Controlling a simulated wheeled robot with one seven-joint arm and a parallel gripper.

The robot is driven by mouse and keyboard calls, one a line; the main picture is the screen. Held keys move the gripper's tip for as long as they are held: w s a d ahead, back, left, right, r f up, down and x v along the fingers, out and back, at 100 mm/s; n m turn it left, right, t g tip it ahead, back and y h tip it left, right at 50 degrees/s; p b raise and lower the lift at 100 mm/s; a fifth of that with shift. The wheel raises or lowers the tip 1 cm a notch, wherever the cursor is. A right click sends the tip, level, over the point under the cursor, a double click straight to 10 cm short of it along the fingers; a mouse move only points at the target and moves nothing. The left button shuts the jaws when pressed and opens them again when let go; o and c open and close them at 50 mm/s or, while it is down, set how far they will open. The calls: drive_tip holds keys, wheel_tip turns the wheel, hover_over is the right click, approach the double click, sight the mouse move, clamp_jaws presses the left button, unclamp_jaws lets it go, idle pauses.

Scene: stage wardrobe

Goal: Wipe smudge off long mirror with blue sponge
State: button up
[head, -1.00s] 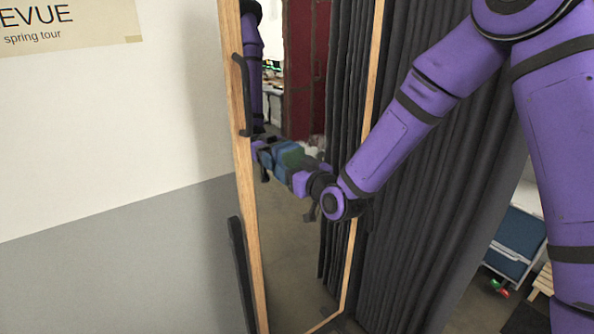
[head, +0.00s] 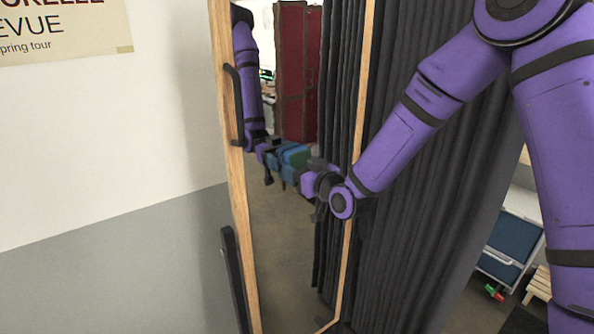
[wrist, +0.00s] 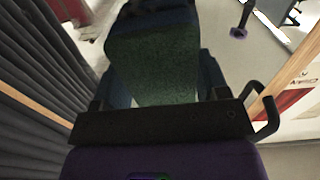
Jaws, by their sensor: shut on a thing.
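The long mirror (head: 290,235) stands upright in a light wooden frame, with a black handle (head: 234,105) on its left side. My gripper (head: 303,174) is shut on the blue sponge (head: 293,157), which has a green face, at about mid-height of the glass. The sponge fills the middle of the wrist view (wrist: 155,65), between the fingers. The gripper and its reflection meet around the sponge, so it is at or very near the glass; I cannot tell if it touches. A faint greyish patch shows beside the gripper; I cannot tell if it is the smudge.
A dark pleated curtain (head: 420,190) hangs right of the mirror, behind my arm. A white and grey wall with a poster (head: 60,30) is at the left. A blue-fronted unit (head: 512,245) and a wooden stool (head: 540,285) stand at the lower right.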

sight(320, 155)
drive_tip(key=shift+w+d, duration=0.85)
drive_tip(key=shift+d, duration=0.35)
drive_tip(key=shift+w+d, duration=0.9)
drive_tip(key=shift+d, duration=0.3)
drive_tip(key=shift+w+d, duration=0.85)
drive_tip(key=shift+d, duration=0.35)
drive_tip(key=shift+v, duration=2.95)
drive_tip(key=shift+s, duration=0.1)
drive_tip(key=v, duration=0.3)
